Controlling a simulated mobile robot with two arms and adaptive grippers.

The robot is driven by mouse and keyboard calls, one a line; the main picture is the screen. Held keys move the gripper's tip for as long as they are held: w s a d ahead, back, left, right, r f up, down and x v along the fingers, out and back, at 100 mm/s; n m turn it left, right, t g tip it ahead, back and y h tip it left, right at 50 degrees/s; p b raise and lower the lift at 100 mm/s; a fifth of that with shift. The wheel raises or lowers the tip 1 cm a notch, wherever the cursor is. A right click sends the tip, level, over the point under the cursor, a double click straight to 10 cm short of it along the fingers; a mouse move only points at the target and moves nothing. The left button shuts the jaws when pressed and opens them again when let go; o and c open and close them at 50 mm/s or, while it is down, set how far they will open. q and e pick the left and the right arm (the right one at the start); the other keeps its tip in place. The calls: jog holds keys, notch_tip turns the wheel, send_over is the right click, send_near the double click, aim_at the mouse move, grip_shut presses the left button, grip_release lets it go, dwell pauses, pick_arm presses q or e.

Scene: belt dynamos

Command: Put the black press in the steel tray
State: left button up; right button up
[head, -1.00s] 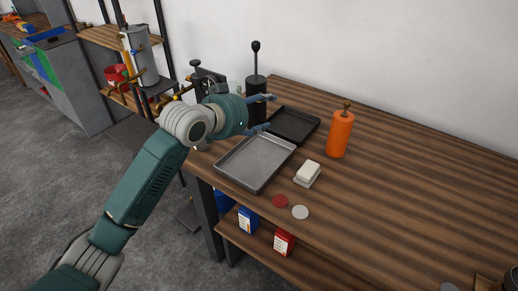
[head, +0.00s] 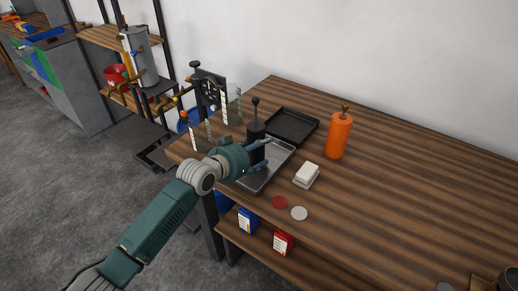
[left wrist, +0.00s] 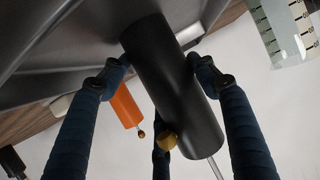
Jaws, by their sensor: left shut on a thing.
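The black press (head: 256,132), a dark cylinder with a rod and round knob on top, is upright over the left back part of the steel tray (head: 283,163). My left gripper (head: 266,155) is shut on its body; in the left wrist view the fingers (left wrist: 160,64) sit on both sides of the press (left wrist: 172,85). The grey tray (left wrist: 60,45) shows close to the end of the press there. I cannot tell whether the press touches the tray floor. My arm and hand hide the tray's left part. My right gripper is not in view.
A black tray (head: 292,126) lies just behind the steel tray. Red (head: 279,202) and pale discs (head: 299,213) lie in front. The table's right side is mostly clear.

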pick_arm(q)
jog(key=shift+r, duration=0.2)
jog(key=shift+f, duration=0.15)
jog(key=o, duration=1.9)
jog(key=shift+f, duration=0.1)
jog(key=b+v, duration=0.1)
jog(key=v, duration=1.1)
jog(key=shift+s, duration=0.1)
